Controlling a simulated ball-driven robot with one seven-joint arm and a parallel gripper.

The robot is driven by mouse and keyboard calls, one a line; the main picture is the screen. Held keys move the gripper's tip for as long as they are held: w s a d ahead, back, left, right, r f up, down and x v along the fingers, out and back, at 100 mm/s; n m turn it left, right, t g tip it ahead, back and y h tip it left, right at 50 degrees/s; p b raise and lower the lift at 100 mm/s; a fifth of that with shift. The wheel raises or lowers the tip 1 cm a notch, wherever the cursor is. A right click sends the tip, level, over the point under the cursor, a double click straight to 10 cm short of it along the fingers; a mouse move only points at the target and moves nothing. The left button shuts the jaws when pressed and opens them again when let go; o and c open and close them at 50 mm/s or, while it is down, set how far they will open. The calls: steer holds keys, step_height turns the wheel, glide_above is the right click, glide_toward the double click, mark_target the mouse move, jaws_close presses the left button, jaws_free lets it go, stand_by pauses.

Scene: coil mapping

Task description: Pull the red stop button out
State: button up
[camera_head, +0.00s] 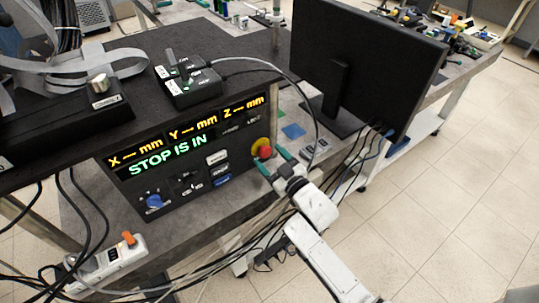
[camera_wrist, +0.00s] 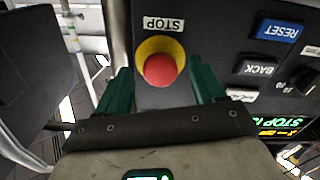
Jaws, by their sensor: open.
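The red stop button (camera_head: 264,152) sits in a yellow ring at the right end of the black control panel (camera_head: 140,188). The panel's display reads "STOP IS IN". In the wrist view the red button (camera_wrist: 161,70) is in front of my gripper, under an upside-down STOP label (camera_wrist: 163,24). My gripper (camera_wrist: 161,82) is open, with one green finger on each side of the button. I cannot tell whether the fingers touch it. In the head view my gripper (camera_head: 272,161) is at the panel's right end, its fingers near the button.
A monitor (camera_head: 375,60) stands right of the panel on the bench. A small black box with switches (camera_head: 185,80) lies on top of the panel housing. Cables hang below and beside my arm.

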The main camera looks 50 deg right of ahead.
steer(key=shift+w+d, duration=0.1)
steer(key=shift+w, duration=0.25)
jaws_close()
stand_by(0.5)
